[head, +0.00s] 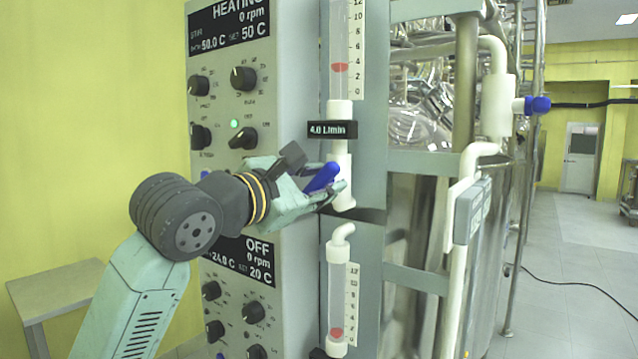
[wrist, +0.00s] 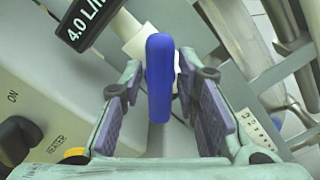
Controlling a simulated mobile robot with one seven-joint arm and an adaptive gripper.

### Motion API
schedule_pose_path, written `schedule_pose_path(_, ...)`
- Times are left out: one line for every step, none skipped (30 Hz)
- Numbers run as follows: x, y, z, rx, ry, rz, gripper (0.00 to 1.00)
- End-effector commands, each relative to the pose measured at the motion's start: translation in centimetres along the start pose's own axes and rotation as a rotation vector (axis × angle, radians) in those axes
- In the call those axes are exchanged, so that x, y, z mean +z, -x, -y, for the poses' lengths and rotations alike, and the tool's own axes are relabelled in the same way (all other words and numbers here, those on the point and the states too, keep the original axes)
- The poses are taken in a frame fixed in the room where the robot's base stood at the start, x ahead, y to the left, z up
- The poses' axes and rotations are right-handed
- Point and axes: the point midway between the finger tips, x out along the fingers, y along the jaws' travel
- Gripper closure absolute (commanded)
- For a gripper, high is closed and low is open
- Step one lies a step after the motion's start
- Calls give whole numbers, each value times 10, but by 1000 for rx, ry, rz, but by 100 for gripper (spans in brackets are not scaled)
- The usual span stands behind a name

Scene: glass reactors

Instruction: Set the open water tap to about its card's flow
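The blue tap handle (head: 323,177) sits on the white pipe fitting (head: 341,175) below a black card (head: 332,130) reading 4.0 L/min. The upper flow tube (head: 341,88) has a red float (head: 340,67) slightly below the 4 mark. My gripper (head: 334,192) is at the handle, with its fingers partly hiding the fitting. In the wrist view the blue handle (wrist: 160,82) stands between the two fingers of my gripper (wrist: 161,68). The fingers are apart, with a gap visible on each side of the handle. The card (wrist: 90,22) is partly cut off there.
A control panel (head: 230,120) with knobs and displays stands left of the tubes. A lower flow tube (head: 337,295) has its red float near the bottom. Metal frames and piping, with another blue valve (head: 537,104), are on the right. A table (head: 58,285) stands at lower left.

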Motion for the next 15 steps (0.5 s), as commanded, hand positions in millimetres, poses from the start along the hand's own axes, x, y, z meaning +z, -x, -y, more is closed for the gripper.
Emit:
schedule_pose_path(0,0,0,0,0,0,65)
schedule_pose_path(0,0,0,0,0,0,63)
schedule_pose_path(0,0,0,0,0,0,62)
schedule_pose_path(0,0,0,0,0,0,62)
schedule_pose_path(0,0,0,0,0,0,62)
schedule_pose_path(0,0,0,0,0,0,62)
schedule_pose_path(0,0,0,0,0,0,62)
schedule_pose_path(0,0,0,0,0,0,62)
schedule_pose_path(0,0,0,0,0,0,62)
schedule_pose_path(0,0,0,0,0,0,62)
schedule_pose_path(0,0,0,1,0,0,62)
schedule_pose_path(0,2,0,1,0,0,62)
schedule_pose_path(0,3,0,1,0,0,62)
schedule_pose_path(0,5,-1,2,0,0,62)
schedule_pose_path(0,10,-1,3,0,-1,62)
